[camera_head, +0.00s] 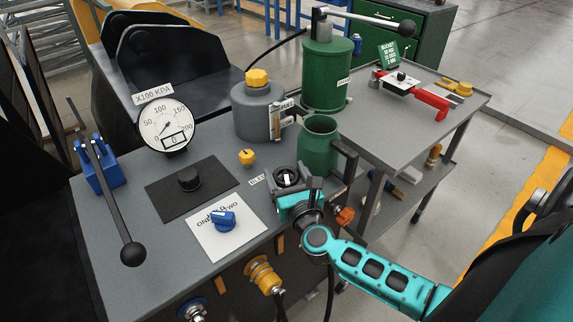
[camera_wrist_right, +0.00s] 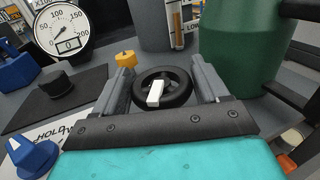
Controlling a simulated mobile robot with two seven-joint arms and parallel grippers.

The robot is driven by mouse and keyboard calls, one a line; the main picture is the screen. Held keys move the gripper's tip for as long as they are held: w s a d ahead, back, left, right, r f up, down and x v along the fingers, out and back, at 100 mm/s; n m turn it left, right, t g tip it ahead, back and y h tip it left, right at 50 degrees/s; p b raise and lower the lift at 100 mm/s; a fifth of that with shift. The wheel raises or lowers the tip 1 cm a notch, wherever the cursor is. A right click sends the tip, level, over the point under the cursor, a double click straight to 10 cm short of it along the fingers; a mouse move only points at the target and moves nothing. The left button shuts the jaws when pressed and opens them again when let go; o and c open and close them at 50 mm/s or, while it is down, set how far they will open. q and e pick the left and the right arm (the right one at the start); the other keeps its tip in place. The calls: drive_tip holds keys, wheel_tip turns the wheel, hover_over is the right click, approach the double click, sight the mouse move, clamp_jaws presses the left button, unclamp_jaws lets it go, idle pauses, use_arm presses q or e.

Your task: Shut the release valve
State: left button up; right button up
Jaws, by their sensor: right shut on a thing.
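The release valve is a black round handwheel (camera_head: 287,176) with a white bar across its middle, beside a partly hidden label beginning "BLEE" on the grey bench top. My right gripper (camera_head: 297,187) is at the wheel and shut on it. In the right wrist view the wheel (camera_wrist_right: 162,88) sits between the two grey fingers of the gripper (camera_wrist_right: 160,78), one on each side. The white bar points towards the gripper, slightly slanted. My left gripper is in neither view.
A green cup (camera_head: 318,148) stands right behind the wheel. A yellow knob (camera_head: 246,157), a blue selector (camera_head: 223,219), a black knob (camera_head: 189,179) and a long black lever (camera_head: 115,205) are to the left. A pressure gauge (camera_head: 166,124) displays 0. A grey tank (camera_head: 258,110) stands behind.

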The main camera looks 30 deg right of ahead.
drive_tip(key=m+h, duration=0.1)
drive_tip(key=h, duration=0.1)
drive_tip(key=m+g+h, duration=0.1)
drive_tip(key=shift+a+f+m+g+h, duration=0.1)
drive_tip(key=shift+m+g+h, duration=0.2)
drive_tip(key=shift+h, duration=0.1)
drive_tip(key=shift+m+g+h+b, duration=0.8)
drive_tip(key=shift+m+h, duration=0.2)
drive_tip(key=shift+h, duration=0.6)
drive_tip(key=o, duration=1)
drive_tip(key=shift+c, duration=0.2)
drive_tip(key=shift+r, duration=0.2)
